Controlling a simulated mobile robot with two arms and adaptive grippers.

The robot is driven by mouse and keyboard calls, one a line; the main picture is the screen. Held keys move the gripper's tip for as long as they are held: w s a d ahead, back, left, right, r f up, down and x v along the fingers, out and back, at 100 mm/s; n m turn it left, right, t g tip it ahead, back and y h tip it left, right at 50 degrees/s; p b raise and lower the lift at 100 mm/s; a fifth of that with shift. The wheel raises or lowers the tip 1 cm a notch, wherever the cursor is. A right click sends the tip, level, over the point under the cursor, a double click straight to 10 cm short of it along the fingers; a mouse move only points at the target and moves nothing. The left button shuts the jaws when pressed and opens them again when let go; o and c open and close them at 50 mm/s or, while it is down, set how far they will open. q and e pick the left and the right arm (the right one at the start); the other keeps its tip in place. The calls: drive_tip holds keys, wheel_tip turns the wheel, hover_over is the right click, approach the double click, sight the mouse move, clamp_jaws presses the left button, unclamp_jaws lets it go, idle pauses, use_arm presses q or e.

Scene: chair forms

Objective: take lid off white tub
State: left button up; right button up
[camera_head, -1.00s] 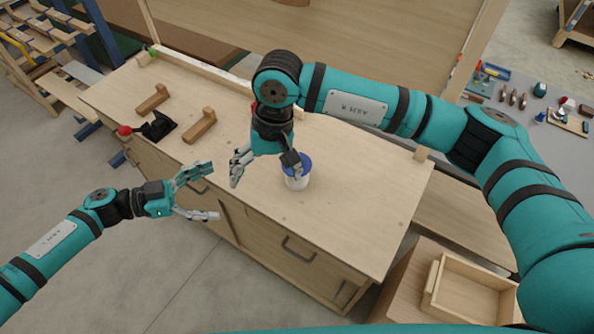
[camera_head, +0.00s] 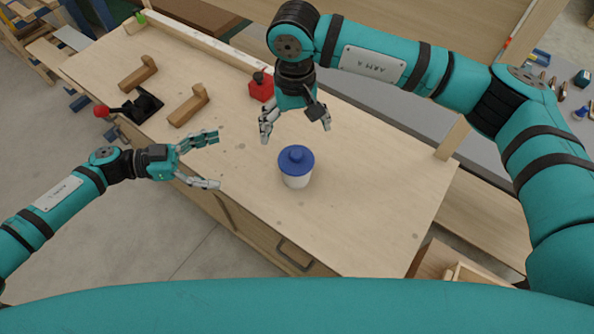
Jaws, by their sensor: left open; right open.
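The white tub (camera_head: 296,181) stands upright on the wooden workbench, near its front edge. Its blue lid (camera_head: 296,160), with a round knob on top, sits on it. My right gripper (camera_head: 296,133) points down, open and empty, just behind the tub in the picture, with its fingers spread. I see no contact with the lid. My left gripper (camera_head: 217,161) is open and empty, to the left of the tub by the bench's front edge, with its fingers pointing right.
A red object (camera_head: 261,88) stands behind my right gripper. Two wooden blocks (camera_head: 188,106) (camera_head: 138,74) and a black clamp with a red knob (camera_head: 101,111) lie at the left. The bench top (camera_head: 370,190) right of the tub is clear.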

use_arm(q)
wheel_tip(320, 180, down, 4)
drive_tip(key=b, duration=0.2)
use_arm(e)
drive_tip(key=f, duration=0.3)
drive_tip(key=shift+w+d+f, duration=0.1)
drive_tip(key=shift+w+f, duration=0.2)
drive_tip(key=shift+w, duration=0.05)
use_arm(q)
approach(291, 160)
drive_tip(key=x, duration=1)
drive_tip(key=shift+w+f, duration=0.1)
drive_tip(key=shift+f, duration=0.15)
use_arm(e)
drive_tip(key=shift+s+r, duration=0.1)
use_arm(q)
drive_tip(key=c, duration=1.6)
drive_tip(key=o, duration=1.6)
